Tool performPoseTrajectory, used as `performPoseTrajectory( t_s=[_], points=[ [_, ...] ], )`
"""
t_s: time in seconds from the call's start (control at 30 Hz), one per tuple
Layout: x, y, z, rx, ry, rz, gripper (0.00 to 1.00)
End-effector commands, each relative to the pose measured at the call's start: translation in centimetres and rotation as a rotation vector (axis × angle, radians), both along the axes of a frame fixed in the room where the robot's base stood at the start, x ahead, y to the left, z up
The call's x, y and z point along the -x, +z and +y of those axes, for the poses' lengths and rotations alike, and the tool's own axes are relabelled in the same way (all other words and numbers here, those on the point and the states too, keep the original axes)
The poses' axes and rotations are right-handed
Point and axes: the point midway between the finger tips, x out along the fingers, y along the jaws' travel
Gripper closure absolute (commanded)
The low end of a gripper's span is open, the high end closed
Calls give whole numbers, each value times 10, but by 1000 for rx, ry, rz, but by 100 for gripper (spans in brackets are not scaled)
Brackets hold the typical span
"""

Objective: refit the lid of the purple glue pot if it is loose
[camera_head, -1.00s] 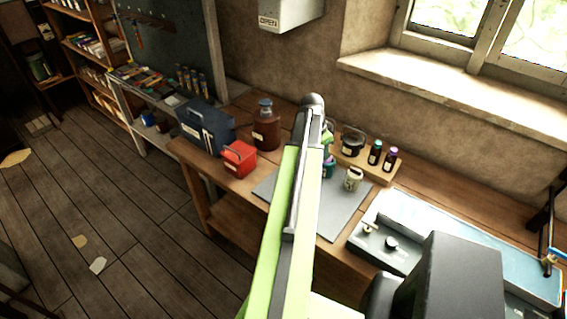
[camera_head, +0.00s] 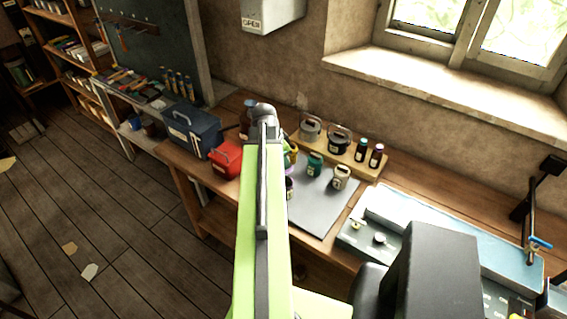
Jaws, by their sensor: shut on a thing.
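My gripper (camera_head: 291,153) is mostly hidden behind my green arm; only a small yellow-green edge shows past the arm, above the grey mat (camera_head: 312,209). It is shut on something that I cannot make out. A small labelled pot (camera_head: 289,188) stands on the mat, half hidden by my arm; I cannot tell whether it is the purple glue pot or whether it has a lid. A teal pot (camera_head: 315,165) and a cream pot (camera_head: 341,177) stand on the mat to the right.
A wooden rack (camera_head: 375,172) behind the mat holds a grey pot (camera_head: 310,129), a dark pot (camera_head: 339,140) and two dark bottles (camera_head: 369,153). A red box (camera_head: 226,160) and blue toolbox (camera_head: 192,132) stand left.

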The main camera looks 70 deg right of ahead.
Motion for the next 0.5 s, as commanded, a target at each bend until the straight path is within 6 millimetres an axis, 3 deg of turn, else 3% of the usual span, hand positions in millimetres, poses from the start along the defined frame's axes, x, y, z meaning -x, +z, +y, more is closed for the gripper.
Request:
performPoseTrajectory(
  t_s=[0.5],
  points=[
    [1,-54,0,0,0,0,100]
  ],
)
